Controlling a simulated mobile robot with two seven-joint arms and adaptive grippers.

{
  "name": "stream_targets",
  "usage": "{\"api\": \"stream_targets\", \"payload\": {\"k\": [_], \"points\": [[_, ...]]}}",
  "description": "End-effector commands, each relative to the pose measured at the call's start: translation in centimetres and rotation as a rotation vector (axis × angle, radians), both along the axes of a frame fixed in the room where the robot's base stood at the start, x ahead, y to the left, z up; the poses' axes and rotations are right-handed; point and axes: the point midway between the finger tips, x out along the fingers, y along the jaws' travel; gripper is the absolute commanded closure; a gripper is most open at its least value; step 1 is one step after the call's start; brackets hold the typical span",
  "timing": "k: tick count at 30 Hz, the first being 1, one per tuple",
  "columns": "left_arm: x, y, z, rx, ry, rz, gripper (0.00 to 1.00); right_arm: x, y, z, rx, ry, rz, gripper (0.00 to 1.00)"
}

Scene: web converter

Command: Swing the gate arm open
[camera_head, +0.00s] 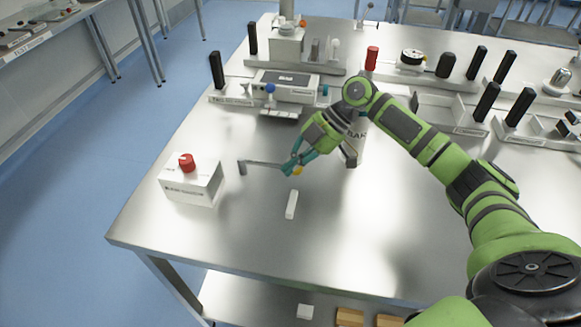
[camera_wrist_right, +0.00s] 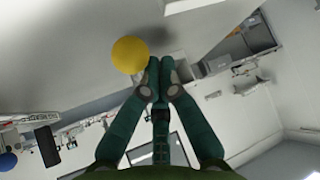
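The gate arm (camera_head: 262,163) is a thin grey bar held low over the steel table, with a short downturned piece at its left end. Its right end runs to my right gripper (camera_head: 289,167). A yellow ball (camera_head: 298,171) shows beside the fingertips there; how it joins the bar is hidden. In the right wrist view, the green fingers (camera_wrist_right: 160,64) are together at the tips with nothing visible between them. The yellow ball (camera_wrist_right: 130,55) is just left of the tips; whether they touch it I cannot tell. My left gripper is not in view.
A white box with a red button (camera_head: 187,162) stands left of the gate arm. A small white block (camera_head: 291,204) lies in front of it. A device with a blue ball (camera_head: 270,88) and several black-handled fixtures stand behind. The table's front is mostly clear.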

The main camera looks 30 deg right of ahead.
Motion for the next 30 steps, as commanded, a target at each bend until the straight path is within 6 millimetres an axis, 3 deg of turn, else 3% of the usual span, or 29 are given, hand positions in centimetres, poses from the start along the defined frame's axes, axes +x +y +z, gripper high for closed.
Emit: {"api": "stream_targets", "payload": {"k": [14, 30], "points": [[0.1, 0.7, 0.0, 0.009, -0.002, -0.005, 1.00, 0.2, -0.4, 0.3, -0.008, -0.004, -0.009, 1.00], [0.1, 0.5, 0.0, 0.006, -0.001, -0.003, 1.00, 0.1, 0.1, 9.1, -0.003, -0.006, -0.003, 1.00]]}}
